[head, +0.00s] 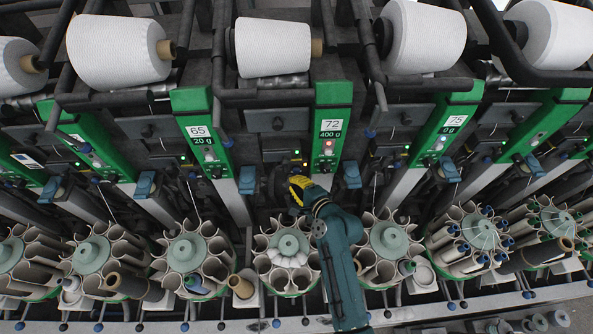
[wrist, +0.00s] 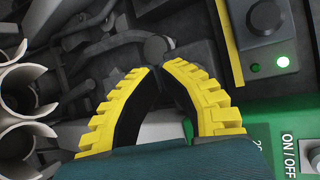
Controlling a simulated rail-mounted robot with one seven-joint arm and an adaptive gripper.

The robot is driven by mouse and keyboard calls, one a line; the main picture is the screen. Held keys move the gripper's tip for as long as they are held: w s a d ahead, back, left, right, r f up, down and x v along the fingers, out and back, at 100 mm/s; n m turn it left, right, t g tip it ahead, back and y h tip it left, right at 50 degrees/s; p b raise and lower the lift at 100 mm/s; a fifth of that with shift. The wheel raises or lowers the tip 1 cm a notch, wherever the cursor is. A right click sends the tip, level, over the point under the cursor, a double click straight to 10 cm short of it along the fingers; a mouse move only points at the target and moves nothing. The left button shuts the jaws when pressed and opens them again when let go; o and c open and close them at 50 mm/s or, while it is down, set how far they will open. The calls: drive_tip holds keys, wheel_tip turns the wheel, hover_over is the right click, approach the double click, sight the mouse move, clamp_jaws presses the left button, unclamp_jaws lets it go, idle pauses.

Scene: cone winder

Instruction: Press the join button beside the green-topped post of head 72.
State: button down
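A green panel (wrist: 262,128) marked ON/OFF shows at lower right.
White cones (head: 272,47) hang above. Round bobbin magazines (head: 187,252) line the front below my arm.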

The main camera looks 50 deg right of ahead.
drive_tip(key=s+a+p, duration=0.1)
drive_tip(key=s, duration=0.1)
drive_tip(key=s+a+p, duration=0.1)
drive_tip(key=a+p, duration=0.1)
drive_tip(key=shift+s+a, duration=0.15)
drive_tip(key=shift+s, duration=0.2)
idle(0.7)
